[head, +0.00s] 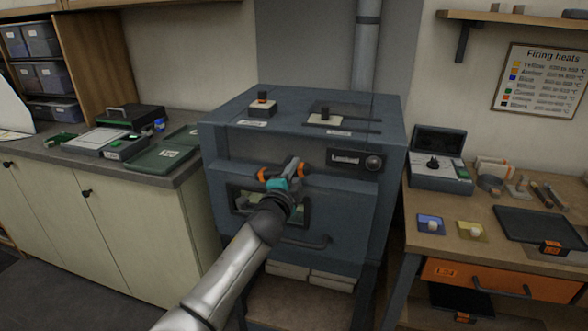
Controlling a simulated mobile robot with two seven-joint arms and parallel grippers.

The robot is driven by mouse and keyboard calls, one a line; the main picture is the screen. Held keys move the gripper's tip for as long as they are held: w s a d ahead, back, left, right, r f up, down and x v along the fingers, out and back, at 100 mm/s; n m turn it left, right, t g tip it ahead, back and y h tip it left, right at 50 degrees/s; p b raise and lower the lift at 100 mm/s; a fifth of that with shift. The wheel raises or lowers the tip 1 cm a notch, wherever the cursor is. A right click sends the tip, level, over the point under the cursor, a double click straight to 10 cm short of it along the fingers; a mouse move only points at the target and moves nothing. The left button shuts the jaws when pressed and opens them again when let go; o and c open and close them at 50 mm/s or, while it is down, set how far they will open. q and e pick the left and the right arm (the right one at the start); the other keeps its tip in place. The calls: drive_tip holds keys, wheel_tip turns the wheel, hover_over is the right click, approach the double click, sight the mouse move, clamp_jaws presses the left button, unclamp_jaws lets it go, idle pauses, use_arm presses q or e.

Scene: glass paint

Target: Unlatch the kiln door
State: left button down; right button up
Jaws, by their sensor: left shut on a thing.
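The kiln (232,150) is a large blue-grey box in the middle of the head view. Its front door (345,205) looks closed and has a small window (240,203) and a bar handle (305,241) low down. My left gripper (284,172), with orange finger parts and a teal piece, is at the upper part of the door. It is shut on what looks like the dark latch lever (293,163). My wrist and fingers hide most of the latch, so its exact position cannot be told. My right gripper is not in view.
A nameplate with a round dial (373,163) is right of the latch. Two dark-knobbed fittings sit on the kiln top. A workbench (420,207) with glass pieces and a dark tray (538,226) stands right. A cabinet counter (180,175) with green trays stands left.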

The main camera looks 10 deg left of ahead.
use_arm(q)
drive_tip(key=shift+d+f+m, duration=0.1)
drive_tip(key=shift+f+m, duration=0.2)
drive_tip(key=shift+m, duration=0.55)
drive_tip(key=shift+f+m, duration=0.3)
drive_tip(key=shift+m, duration=0.55)
drive_tip(key=c, duration=0.6)
unclamp_jaws()
drive_tip(key=shift+c, duration=0.2)
drive_tip(key=shift+s, duration=0.55)
drive_tip(key=s+p, duration=0.1)
drive_tip(key=s, duration=1.3)
drive_tip(key=shift+a, duration=0.3)
